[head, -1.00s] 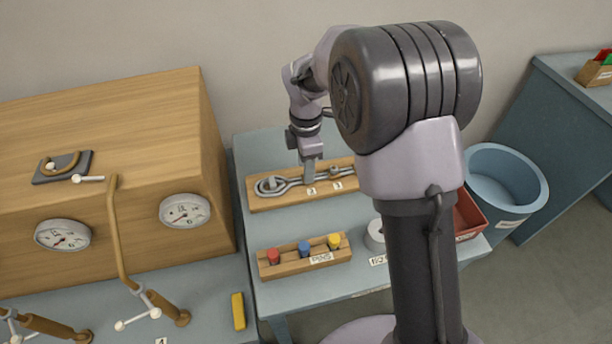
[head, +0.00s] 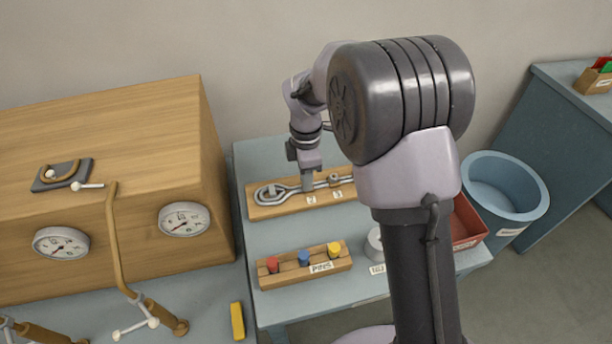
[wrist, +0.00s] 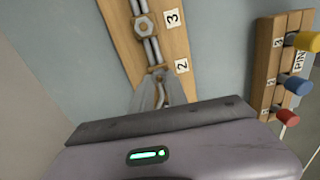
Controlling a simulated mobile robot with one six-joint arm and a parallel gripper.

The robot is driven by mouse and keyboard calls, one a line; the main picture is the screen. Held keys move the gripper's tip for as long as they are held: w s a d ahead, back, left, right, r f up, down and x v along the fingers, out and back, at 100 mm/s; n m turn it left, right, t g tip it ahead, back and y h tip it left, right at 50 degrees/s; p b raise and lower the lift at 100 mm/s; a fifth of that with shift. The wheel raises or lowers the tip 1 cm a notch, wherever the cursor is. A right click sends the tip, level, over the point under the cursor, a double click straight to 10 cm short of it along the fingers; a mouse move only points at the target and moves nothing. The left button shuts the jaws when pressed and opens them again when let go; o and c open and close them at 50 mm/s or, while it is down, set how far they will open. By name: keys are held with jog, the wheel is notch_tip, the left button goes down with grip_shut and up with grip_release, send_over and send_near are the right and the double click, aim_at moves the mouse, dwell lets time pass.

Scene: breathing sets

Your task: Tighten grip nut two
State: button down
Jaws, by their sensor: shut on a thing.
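A wooden board (head: 263,212) on the blue-grey table carries a looped cable with two parallel strands (wrist: 151,48) and metal grips along it. Labels 2 (wrist: 181,65) and 3 (wrist: 173,18) mark two grips. The hex nut of grip three (wrist: 144,27) shows clearly in the wrist view. My gripper (head: 307,187) points down at the board beside label 2. In the wrist view its pale fingers (wrist: 161,92) are shut at grip two, around its nut. The fingers hide most of that nut, so its seating cannot be seen.
A wooden pin rack (head: 290,275) with red, blue and yellow pins stands in front of the board. A red tray (head: 467,232) and a blue bin (head: 503,188) are at right. A wooden box with gauges (head: 150,190) stands at left.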

jog(key=m+p, duration=0.2)
jog(key=m, duration=0.2)
jog(key=shift+w+r+m+p, duration=0.1)
jog(key=shift+r+m+p, duration=0.05)
jog(key=shift+m+p, duration=0.2)
jog(key=m+p, duration=0.1)
jog(key=m, duration=0.4)
jog(key=shift+w+p, duration=0.1)
jog(key=shift+p, duration=0.2)
jog(key=m, duration=0.5)
jog(key=shift+d, duration=0.15)
jog(key=m, duration=0.5)
jog(key=shift+w+d, duration=0.1)
jog(key=m, duration=0.5)
jog(key=shift+m, duration=0.35)
jog(key=m+b, duration=0.1)
jog(key=m, duration=0.3)
jog(key=shift+d+m, duration=0.15)
jog(key=shift+m, duration=0.15)
jog(key=m+b, duration=0.2)
jog(key=m, duration=0.3)
jog(key=shift+s, duration=0.2)
jog(key=shift+m+b, duration=0.5)
jog(key=shift+m, duration=1.6)
